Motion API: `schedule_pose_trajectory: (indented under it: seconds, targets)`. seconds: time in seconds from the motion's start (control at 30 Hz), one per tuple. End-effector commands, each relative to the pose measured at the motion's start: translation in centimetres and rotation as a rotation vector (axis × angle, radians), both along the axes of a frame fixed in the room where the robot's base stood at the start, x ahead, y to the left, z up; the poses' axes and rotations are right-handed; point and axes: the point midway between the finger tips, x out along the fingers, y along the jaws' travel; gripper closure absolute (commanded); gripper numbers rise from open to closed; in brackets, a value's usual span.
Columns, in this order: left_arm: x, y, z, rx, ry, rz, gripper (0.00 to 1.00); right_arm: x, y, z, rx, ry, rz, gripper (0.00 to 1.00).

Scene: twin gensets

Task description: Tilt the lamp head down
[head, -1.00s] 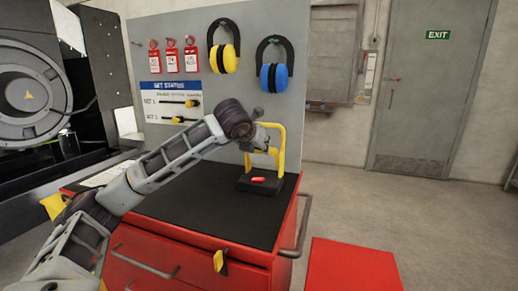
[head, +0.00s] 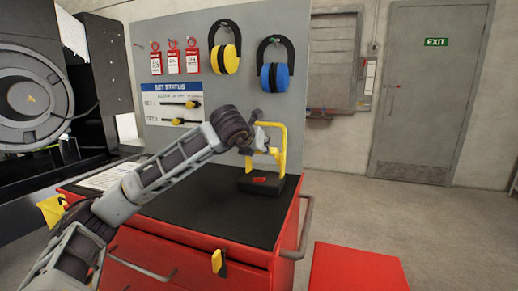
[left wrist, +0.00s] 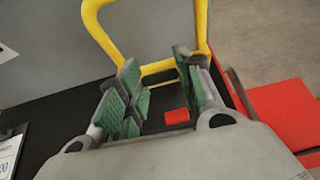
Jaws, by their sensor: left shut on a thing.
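The lamp stands on the black top of a red cabinet; I see its yellow frame (head: 283,152) and dark base (head: 262,189). A small red piece (head: 259,180) lies at the base. The yellow frame also shows in the left wrist view (left wrist: 93,20), with the red piece (left wrist: 177,115) below. My left gripper (head: 264,143) is at the upper part of the frame, shut on the lamp. Its green pads (left wrist: 163,90) stand apart, with a yellow bar crossing behind them. The lamp head is not clearly distinguishable; the hand covers part of the lamp. My right gripper is not in view.
A grey board behind the cabinet holds red tags (head: 172,61), yellow earmuffs (head: 226,58), blue earmuffs (head: 275,76) and a status sheet (head: 172,103). A red surface (head: 355,268) is at lower right. The floor toward the grey door (head: 432,95) is clear.

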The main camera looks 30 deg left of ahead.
Motion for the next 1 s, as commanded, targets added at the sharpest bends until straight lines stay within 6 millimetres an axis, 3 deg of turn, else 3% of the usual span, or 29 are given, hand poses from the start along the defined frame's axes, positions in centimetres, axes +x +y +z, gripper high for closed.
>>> schedule_pose_trajectory:
  seconds: [0.27,0.3,0.47,1.0]
  targets:
    - [-0.01,0.02,0.01,0.000,0.000,0.001,1.00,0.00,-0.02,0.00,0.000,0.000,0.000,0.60]
    - [-0.01,0.02,0.01,0.000,0.000,0.001,0.62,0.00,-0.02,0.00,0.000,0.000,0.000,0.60]
    - [-0.01,0.01,0.01,0.000,0.000,0.000,0.43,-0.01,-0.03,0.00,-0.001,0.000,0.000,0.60]
    - [-0.75,-0.18,0.46,0.000,-0.001,0.000,0.43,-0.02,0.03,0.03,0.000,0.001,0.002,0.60]
